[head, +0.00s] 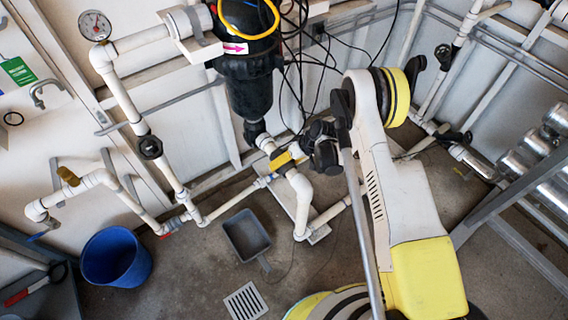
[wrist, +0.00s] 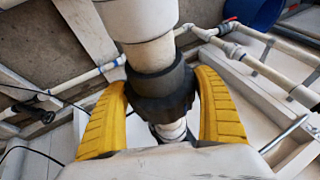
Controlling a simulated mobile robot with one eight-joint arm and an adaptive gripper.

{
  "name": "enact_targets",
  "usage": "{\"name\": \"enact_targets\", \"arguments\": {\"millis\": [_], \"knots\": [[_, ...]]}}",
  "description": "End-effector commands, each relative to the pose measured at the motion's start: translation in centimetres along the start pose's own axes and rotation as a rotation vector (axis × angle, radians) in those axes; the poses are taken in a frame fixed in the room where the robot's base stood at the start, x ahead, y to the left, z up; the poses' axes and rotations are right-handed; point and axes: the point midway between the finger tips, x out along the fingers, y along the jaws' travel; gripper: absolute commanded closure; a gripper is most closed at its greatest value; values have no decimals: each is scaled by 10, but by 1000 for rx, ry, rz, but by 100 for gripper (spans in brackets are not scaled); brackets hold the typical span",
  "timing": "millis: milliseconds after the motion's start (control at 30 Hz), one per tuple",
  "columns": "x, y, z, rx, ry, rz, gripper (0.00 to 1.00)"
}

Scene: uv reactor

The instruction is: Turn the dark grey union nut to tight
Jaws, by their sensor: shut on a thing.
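The dark grey union nut (wrist: 163,92) is a thick ribbed ring around a white vertical pipe, seen in the middle of the wrist view. My gripper (wrist: 162,84) has its two yellow ribbed fingers on opposite sides of the nut and is shut on it. In the head view my gripper (head: 288,158) is at the white pipe below the black filter housing (head: 249,85). There one yellow finger shows, and I cannot make out the nut clearly behind the gripper.
Another dark ring fitting (head: 150,147) sits on the left white pipe, below a gauge (head: 95,25). Loose black cables hang behind my arm. A blue bucket (head: 116,257), a grey dustpan (head: 246,236) and a floor drain (head: 245,302) are on the floor.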

Motion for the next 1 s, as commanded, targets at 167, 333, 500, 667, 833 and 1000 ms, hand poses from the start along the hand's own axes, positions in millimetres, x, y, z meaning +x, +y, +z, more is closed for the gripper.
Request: {"name": "enact_targets", "arguments": {"millis": [167, 333, 500, 667, 833, 1000], "knots": [[0, 3, 0, 72, 1, -167, 51], [-1, 1, 0, 88, 1, -214, 51], [-1, 1, 0, 88, 1, -212, 51], [-1, 1, 0, 87, 0, -212, 0], [-1, 1, 0, 87, 0, -211, 0], [-17, 4, 0, 89, 1, -210, 0]]}}
